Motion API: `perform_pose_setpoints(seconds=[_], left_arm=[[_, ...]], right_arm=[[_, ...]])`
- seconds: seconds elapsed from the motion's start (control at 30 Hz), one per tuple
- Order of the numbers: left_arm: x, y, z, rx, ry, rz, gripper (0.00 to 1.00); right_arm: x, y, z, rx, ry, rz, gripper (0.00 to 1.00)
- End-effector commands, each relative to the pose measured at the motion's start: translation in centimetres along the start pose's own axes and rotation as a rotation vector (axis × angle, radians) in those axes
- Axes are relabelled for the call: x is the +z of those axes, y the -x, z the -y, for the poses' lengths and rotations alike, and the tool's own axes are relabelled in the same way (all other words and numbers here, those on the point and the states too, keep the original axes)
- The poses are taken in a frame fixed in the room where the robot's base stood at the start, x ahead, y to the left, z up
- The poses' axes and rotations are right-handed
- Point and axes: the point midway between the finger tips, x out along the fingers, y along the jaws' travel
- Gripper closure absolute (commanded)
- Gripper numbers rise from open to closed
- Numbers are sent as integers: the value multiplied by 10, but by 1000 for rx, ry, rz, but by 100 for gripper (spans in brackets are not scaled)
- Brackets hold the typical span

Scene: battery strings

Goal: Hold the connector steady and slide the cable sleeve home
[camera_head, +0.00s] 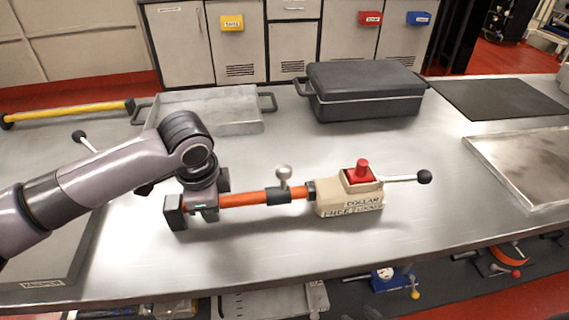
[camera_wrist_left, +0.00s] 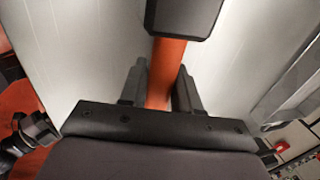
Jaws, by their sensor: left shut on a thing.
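A beige connector (camera_head: 348,203) with a red knob on top sits on the metal table, its lever pointing right. An orange cable (camera_head: 240,199) runs level from its left side to a black end block (camera_head: 174,212). A dark sleeve (camera_head: 286,194) with a pale upright knob sits around the cable, apart from the connector by a short orange stretch. My left gripper (camera_head: 205,208) is shut on the orange cable beside the end block. The left wrist view shows the cable (camera_wrist_left: 166,65) between the two fingers (camera_wrist_left: 158,82). My right gripper is not in view.
A black case (camera_head: 365,92) and a grey metal tray (camera_head: 212,112) stand behind. A dark mat (camera_head: 495,97) and a flat metal tray (camera_head: 530,165) lie at the right. A yellow bar (camera_head: 65,115) lies at the back left. The table in front of the connector is clear.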

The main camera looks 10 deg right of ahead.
Motion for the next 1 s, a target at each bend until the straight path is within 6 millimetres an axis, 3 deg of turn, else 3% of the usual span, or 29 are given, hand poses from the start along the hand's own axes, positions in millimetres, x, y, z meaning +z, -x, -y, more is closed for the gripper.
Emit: perform_pose_setpoints(seconds=[1.0], left_arm=[[-1, -4, -1, 0, 0, -2, 100]], right_arm=[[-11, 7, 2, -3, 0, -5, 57]])
